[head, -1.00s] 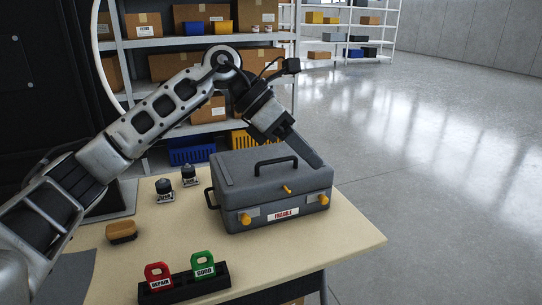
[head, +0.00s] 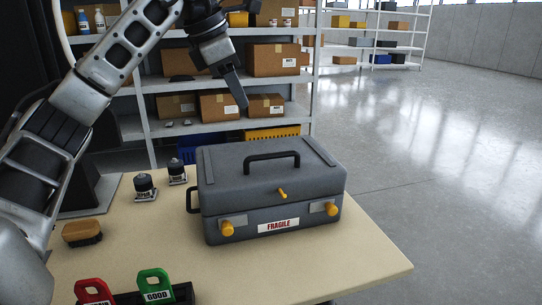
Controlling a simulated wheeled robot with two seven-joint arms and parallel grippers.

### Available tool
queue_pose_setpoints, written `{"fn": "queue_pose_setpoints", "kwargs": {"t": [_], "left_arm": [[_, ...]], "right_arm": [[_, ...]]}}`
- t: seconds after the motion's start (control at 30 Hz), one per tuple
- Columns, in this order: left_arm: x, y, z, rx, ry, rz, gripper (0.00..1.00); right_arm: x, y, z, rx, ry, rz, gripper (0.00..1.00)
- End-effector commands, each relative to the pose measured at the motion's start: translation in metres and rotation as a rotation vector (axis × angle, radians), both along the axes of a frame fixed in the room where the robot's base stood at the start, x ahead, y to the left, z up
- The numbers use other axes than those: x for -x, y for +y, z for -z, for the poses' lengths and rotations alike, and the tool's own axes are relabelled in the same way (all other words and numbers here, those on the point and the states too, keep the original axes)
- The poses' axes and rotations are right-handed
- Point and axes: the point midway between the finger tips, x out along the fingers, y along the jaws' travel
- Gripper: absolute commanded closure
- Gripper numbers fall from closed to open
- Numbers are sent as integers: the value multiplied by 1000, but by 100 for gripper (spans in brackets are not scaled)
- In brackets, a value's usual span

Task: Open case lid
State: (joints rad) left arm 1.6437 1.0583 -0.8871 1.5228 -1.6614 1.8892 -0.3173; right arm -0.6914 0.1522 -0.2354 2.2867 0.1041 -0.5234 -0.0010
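The grey case (head: 270,190) stands on the table with its lid (head: 235,178) down. It has a dark top handle, a red-and-white FRAGILE label, two yellow front latches (head: 227,229) (head: 331,209) and a small yellow lever (head: 282,193) at the lid's front edge. My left gripper (head: 240,98) is in the air above and behind the case, pointing down, apart from it and holding nothing that I can see. Its fingers show side-on as one dark bar, so I cannot tell their opening. My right gripper is out of view.
A black holder with red REPAIR and green GOOD tags (head: 155,285) is at the front. Shelves with boxes (head: 275,60) stand behind.

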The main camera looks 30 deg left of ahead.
Motion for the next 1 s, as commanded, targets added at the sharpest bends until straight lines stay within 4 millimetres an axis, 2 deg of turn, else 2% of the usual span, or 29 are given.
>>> {"fn": "queue_pose_setpoints", "kwargs": {"t": [0.2, 0.4, 0.6, 0.8, 1.0], "left_arm": [[-14, -4, 34, 0, 4, 1, 66], [-32, -9, 75, 0, 4, 1, 66], [-48, -14, 111, 0, 4, 1, 66], [-59, -17, 133, 1, 3, 2, 66], [-62, -18, 139, 1, 0, 1, 66]], "right_arm": [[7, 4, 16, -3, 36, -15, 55], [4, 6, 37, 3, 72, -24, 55], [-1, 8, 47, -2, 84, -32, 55], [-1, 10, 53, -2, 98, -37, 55], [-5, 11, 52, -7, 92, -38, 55]]}}
